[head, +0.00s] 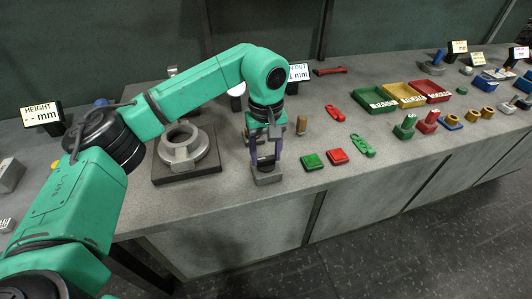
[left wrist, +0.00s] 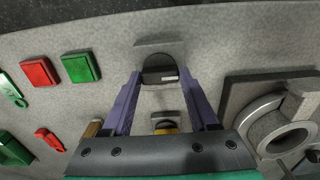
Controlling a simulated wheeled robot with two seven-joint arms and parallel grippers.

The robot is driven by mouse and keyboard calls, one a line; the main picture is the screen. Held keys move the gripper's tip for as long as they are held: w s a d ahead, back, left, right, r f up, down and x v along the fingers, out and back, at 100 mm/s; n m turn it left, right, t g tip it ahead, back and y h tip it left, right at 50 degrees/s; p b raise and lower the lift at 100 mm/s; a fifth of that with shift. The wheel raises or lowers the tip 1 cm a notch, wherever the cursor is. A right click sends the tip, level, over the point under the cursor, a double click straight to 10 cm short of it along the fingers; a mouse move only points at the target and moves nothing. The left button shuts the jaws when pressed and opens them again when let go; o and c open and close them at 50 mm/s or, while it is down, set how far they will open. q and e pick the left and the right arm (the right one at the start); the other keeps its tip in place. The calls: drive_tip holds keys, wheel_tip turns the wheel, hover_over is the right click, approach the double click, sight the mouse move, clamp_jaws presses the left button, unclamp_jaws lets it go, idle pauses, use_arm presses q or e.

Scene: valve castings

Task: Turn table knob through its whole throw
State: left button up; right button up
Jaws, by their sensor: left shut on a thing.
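The table knob (left wrist: 160,72) is black and round with a pale mark on it, and stands at a grey block (left wrist: 158,46) on the bench in the left wrist view. In the head view the grey block (head: 267,179) shows under my left gripper (head: 266,162), near the bench's front edge. My left gripper points down, and its two purple fingers (left wrist: 161,78) are shut on the knob, one on each side. In the head view the fingers mostly hide the knob. My right gripper is in neither view.
A grey ring-shaped casting (head: 183,148) on a dark plate stands left of the knob in the head view. Green (head: 313,161) and red (head: 337,156) blocks lie to the right. A brass cylinder (head: 301,125) stands behind. Coloured trays (head: 374,104) are farther right.

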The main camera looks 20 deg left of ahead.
use_arm(q)
drive_tip(key=shift+r, duration=0.1)
idle(0.3)
drive_tip(key=o, duration=1.4)
wheel_tip(320, 180, up, 9)
wheel_tip(320, 180, up, 6)
drive_tip(key=f, duration=0.1)
hover_over(266, 157)
drive_tip(key=shift+s+r, duration=0.1)
drive_tip(key=shift+r, duration=0.15)
